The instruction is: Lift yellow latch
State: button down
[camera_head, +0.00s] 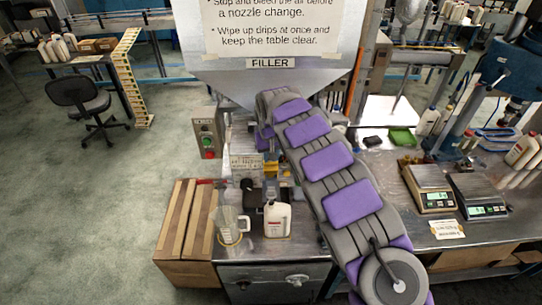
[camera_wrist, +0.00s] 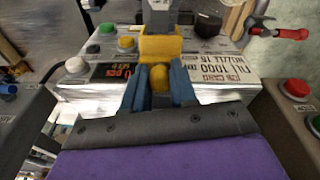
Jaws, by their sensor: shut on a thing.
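In the wrist view, the yellow latch (camera_wrist: 160,48) stands on the front of the filler machine, with a rounded yellow knob (camera_wrist: 159,72) below its flat block. My gripper (camera_wrist: 160,76) has its two blue fingers on either side of the knob, shut on it. The latch's lower end is hidden between the fingers. In the head view, my arm reaches up to the filler machine under the hopper (camera_head: 222,75) marked FILLER, and my gripper is hidden there.
A control box (camera_head: 207,132) with buttons stands left of the machine. A clear jug (camera_head: 230,226) and a white bottle (camera_head: 277,218) stand on the metal table in front. Scales (camera_head: 428,186) stand at the right.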

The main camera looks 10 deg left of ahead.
aim_at(270, 169)
jog(key=shift+w, duration=0.2)
dwell(0.3)
jog(key=c, duration=0.9)
grip_release()
jog(key=shift+w+a+f, duration=0.1)
jog(key=shift+a, duration=0.1)
notch_tip(270, 169, up, 17)
jog(key=s+b, duration=0.1)
jog(key=s, duration=0.1)
jog(key=shift+s+d+b, duration=0.15)
jog(key=shift+d+b, duration=0.05)
jog(key=shift+b, duration=0.1)
